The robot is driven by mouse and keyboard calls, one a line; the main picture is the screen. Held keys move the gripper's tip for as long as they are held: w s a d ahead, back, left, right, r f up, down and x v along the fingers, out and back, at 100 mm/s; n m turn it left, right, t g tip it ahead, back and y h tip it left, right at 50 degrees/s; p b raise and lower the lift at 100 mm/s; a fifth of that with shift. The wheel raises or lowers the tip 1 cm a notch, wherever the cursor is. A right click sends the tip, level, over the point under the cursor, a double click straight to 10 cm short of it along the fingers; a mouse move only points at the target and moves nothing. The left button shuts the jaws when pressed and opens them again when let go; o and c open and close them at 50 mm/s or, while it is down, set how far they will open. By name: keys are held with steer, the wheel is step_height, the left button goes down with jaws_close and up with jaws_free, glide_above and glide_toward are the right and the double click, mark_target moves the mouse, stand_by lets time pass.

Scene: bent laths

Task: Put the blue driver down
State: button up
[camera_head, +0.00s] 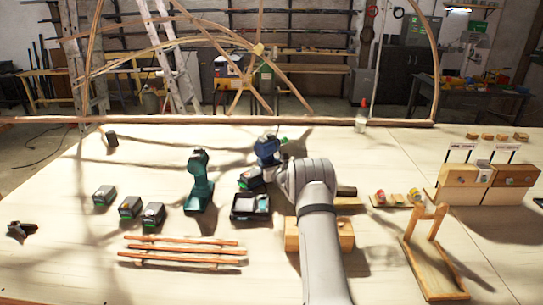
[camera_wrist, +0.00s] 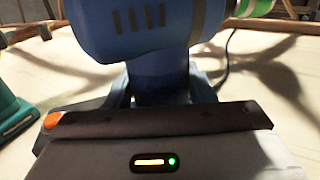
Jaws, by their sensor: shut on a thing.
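The blue driver (camera_head: 267,150) is upright at the middle of the bench in the head view, just beyond my wrist. In the wrist view the blue driver (camera_wrist: 150,35) fills the top centre, with its body above and its handle going down. My gripper (camera_wrist: 162,90) is shut on the driver's handle, with a dark finger on each side. In the head view my wrist hides the fingers. I cannot tell whether the driver's base touches the bench top (camera_head: 90,240).
Several battery packs (camera_head: 130,207) and wooden laths (camera_head: 185,250) lie to the left. A wooden block (camera_head: 290,238) sits beside my arm. The back left bench is mostly clear.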

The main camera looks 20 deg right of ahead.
steer(key=shift+f, duration=0.35)
steer(key=shift+f, duration=0.1)
steer(key=o, duration=0.9)
steer(key=shift+f, duration=0.3)
steer(key=o, duration=0.5)
steer(key=shift+r, duration=0.1)
